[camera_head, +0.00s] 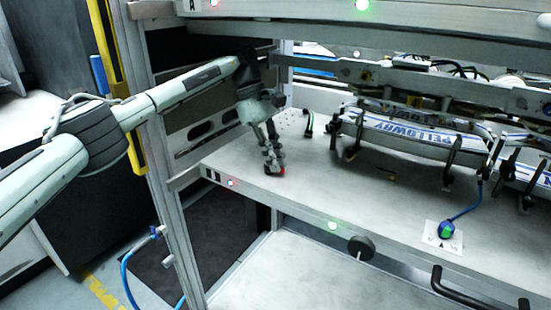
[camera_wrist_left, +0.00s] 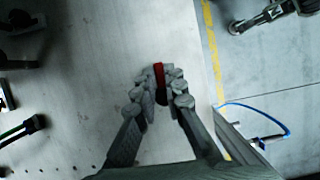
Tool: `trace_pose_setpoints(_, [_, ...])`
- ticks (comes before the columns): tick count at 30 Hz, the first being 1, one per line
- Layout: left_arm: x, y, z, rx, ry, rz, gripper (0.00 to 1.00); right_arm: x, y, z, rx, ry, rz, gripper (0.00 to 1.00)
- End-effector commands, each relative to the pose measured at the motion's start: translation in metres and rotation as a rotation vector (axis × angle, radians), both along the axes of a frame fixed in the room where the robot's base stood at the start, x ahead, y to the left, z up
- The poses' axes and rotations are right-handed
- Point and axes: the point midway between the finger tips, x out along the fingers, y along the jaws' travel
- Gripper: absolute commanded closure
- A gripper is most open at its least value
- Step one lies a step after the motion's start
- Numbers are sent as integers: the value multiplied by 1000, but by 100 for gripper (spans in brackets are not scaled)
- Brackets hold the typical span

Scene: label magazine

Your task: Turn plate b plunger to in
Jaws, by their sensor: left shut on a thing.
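My left gripper (camera_head: 274,168) reaches down to the left end of the light grey plate (camera_head: 310,183) in the head view. Its fingers are shut on a small red plunger (camera_head: 282,171) near the plate's front left corner. In the left wrist view the fingertips (camera_wrist_left: 162,85) close on both sides of the red plunger (camera_wrist_left: 159,72), with a dark part between them. The fingers hide much of the plunger, and I cannot tell its turn position. My right gripper is not in view.
A round black knob (camera_head: 361,248) is on the front below. Labelled blue-white parts (camera_head: 415,137) and dark clamps stand behind. A frame post (camera_head: 165,190) stands close left of my gripper.

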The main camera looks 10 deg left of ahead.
Motion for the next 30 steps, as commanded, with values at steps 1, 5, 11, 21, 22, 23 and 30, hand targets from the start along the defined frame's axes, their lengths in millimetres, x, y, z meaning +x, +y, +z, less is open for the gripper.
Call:
trace_pose_setpoints(1, [1,2,0,3,-2,1,100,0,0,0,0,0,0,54])
trace_pose_setpoints(5, [0,2,0,3,-2,1,81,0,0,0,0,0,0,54])
trace_pose_setpoints(11, [0,1,0,2,-1,1,69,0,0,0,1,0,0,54])
trace_pose_setpoints(21, [0,0,0,1,0,1,69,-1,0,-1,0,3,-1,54])
trace_pose_setpoints(22, [0,0,0,1,-1,1,69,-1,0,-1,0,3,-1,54])
trace_pose_setpoints(23, [0,0,0,1,0,3,69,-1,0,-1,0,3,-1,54])
trace_pose_setpoints(30, [2,1,-1,0,-2,125,69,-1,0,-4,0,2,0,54])
